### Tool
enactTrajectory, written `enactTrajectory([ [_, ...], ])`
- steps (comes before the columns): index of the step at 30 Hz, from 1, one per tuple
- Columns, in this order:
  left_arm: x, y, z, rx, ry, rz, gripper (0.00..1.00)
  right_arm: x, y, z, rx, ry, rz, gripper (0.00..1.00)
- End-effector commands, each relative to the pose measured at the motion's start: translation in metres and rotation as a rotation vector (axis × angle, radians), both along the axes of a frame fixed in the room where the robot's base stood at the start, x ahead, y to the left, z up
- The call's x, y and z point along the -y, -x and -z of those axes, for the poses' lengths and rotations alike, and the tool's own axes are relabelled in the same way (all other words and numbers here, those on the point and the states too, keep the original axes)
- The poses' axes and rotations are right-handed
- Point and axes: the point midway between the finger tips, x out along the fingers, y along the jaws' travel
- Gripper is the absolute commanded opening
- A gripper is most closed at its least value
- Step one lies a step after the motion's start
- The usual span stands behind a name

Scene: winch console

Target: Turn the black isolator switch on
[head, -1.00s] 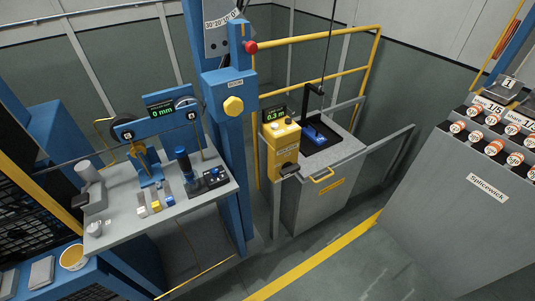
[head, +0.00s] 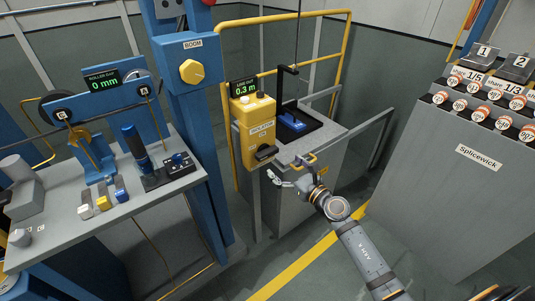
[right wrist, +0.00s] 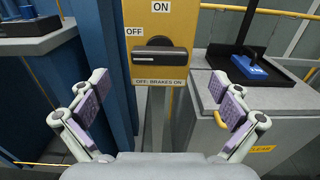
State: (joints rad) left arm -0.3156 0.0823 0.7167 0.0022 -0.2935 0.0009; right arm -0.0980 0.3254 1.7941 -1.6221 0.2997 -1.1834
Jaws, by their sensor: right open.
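The black isolator switch (head: 265,153) is on the front of a yellow box (head: 247,121) in the middle of the head view. In the right wrist view the switch (right wrist: 158,57) is a wide black handle lying horizontally, with an "ON" label (right wrist: 160,7) above it and an "OFF" label (right wrist: 134,32) to its upper left. A label below it reads "OFF: BRAKES ON". My right gripper (head: 289,171) is open and empty, just in front of and below the switch, not touching it. Its two fingers spread on either side of the handle in the wrist view. My left gripper is out of view.
A grey cabinet (head: 320,148) with a black tray and blue piece stands right of the yellow box. A blue post (head: 192,130) with a yellow knob stands to its left. A bench (head: 60,222) with levers is farther left. A grey Splicewick cabinet (head: 450,190) stands at right.

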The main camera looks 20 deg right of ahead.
Motion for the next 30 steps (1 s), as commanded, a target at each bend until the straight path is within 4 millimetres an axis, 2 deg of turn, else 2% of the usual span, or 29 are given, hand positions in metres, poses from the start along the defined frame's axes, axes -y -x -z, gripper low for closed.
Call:
enactTrajectory([
  [6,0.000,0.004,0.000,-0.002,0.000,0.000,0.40,-0.017,-0.045,-0.001,0.001,-0.006,0.001,1.00],
  [12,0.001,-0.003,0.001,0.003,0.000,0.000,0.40,-0.028,-0.076,0.000,-0.001,-0.006,0.002,1.00],
  [17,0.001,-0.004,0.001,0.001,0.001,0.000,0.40,-0.032,-0.085,0.000,-0.001,-0.005,0.000,1.00],
  [24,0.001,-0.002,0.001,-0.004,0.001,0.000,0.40,-0.032,-0.086,0.000,-0.002,-0.006,0.001,1.00],
  [30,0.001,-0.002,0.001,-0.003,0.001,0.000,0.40,-0.031,-0.086,0.000,-0.002,-0.006,0.001,0.73],
])
